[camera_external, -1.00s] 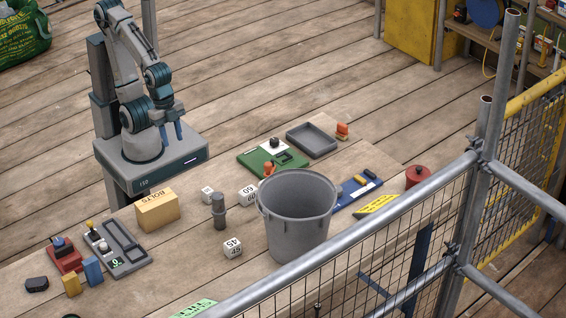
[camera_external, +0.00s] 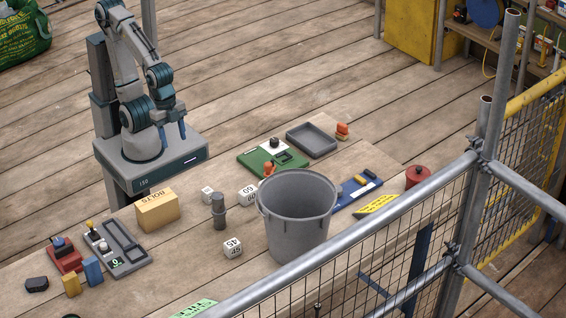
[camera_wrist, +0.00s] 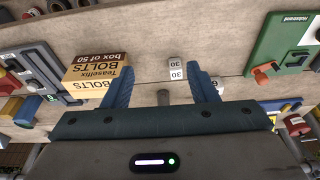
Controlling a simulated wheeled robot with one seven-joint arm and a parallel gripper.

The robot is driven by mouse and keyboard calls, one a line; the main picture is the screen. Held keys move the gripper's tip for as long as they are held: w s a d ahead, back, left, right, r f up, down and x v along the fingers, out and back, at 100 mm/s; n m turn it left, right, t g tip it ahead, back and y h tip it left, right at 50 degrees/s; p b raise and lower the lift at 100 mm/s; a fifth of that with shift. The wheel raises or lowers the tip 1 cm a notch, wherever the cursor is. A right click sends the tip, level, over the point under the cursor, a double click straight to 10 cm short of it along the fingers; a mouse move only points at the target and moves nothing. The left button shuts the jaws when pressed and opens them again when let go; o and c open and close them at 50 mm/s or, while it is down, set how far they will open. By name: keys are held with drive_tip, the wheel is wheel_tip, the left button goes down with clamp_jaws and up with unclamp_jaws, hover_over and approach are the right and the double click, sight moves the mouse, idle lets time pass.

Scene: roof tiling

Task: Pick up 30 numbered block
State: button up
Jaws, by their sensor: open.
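The block numbered 30 (camera_wrist: 176,72) is a small white cube standing on the wooden table, and its number reads in the wrist view between and beyond my fingers. In the outside view a small white block (camera_external: 207,193) stands right of the bolts box, its number too small to read. My gripper (camera_external: 173,134) is open and empty, above the robot's base and apart from the block. Its two blue fingers (camera_wrist: 161,88) show spread in the wrist view. Other white blocks, marked 60 (camera_external: 247,195) and 45 (camera_external: 233,247), stand farther right and nearer the front.
A cardboard bolts box (camera_external: 157,211) stands left of the small block. A grey cylinder (camera_external: 219,212) and a large grey bucket (camera_external: 296,220) stand to its right. A green board (camera_external: 262,165) and a grey tray (camera_external: 312,140) lie behind. Scaffold rails run along the front right.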

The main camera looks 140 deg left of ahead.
drive_tip(key=w+g+p, duration=0.1)
drive_tip(key=w, duration=0.5)
drive_tip(key=n+g+p, duration=0.1)
drive_tip(key=g+p, duration=0.1)
hover_over(208, 190)
wheel_tip(208, 190, down, 3)
drive_tip(key=f, duration=0.8)
drive_tip(key=shift+s+d, duration=0.2)
drive_tip(key=shift+w+a+f, duration=0.1)
drive_tip(key=shift+w+f, duration=0.05)
drive_tip(key=shift+f, duration=1.2)
drive_tip(key=shift+w+f, duration=0.1)
drive_tip(key=shift+f, duration=1.2)
drive_tip(key=c, duration=1.1)
